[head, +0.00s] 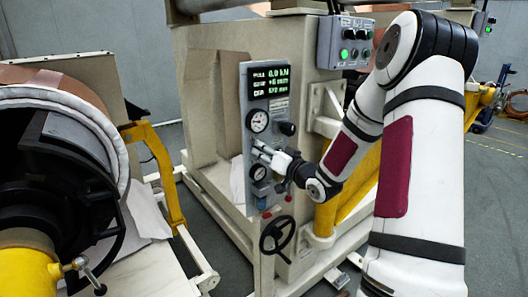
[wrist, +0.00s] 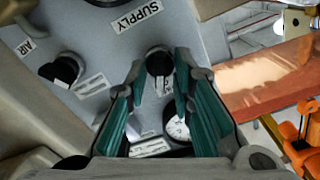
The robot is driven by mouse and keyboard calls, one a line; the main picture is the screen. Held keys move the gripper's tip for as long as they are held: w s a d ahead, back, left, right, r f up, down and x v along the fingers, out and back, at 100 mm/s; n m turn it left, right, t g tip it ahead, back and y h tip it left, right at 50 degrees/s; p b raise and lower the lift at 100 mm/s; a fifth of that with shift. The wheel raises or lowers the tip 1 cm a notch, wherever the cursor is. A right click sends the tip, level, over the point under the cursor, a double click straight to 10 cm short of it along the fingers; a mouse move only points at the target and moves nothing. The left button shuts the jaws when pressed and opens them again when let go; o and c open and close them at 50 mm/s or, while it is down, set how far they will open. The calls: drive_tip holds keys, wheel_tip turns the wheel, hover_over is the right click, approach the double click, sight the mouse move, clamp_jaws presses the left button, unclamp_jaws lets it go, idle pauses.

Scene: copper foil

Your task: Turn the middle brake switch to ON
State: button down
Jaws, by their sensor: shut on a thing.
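The grey brake panel (head: 249,195) stands upright on the cream machine frame, with a green-lit display at its top. My gripper (head: 262,150) reaches it from the right, between the upper gauge (head: 258,121) and the lower gauge (head: 258,172). In the wrist view my gripper (wrist: 160,74) has its teal fingers on either side of a black switch knob (wrist: 158,60) and is shut on it. I take this as the middle brake switch. Its setting and ON mark cannot be read. A gauge (wrist: 178,128) shows between the fingers, partly hidden.
Another black knob (wrist: 62,70) sits left in the wrist view, near an AIR label. A SUPPLY label (wrist: 137,17) is above. A handwheel (head: 277,236) is below the panel. A grey button box (head: 345,42) is above right. A large drum (head: 60,150) stands left.

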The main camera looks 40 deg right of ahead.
drive_tip(key=n+b, duration=0.6)
drive_tip(key=n, duration=0.5)
drive_tip(key=shift+a, duration=0.2)
drive_tip(key=shift+n+b, duration=0.3)
drive_tip(key=shift+b, duration=0.05)
drive_tip(key=c, duration=1.7)
unclamp_jaws()
drive_tip(key=s, duration=1.2)
drive_tip(key=shift+d, duration=0.2)
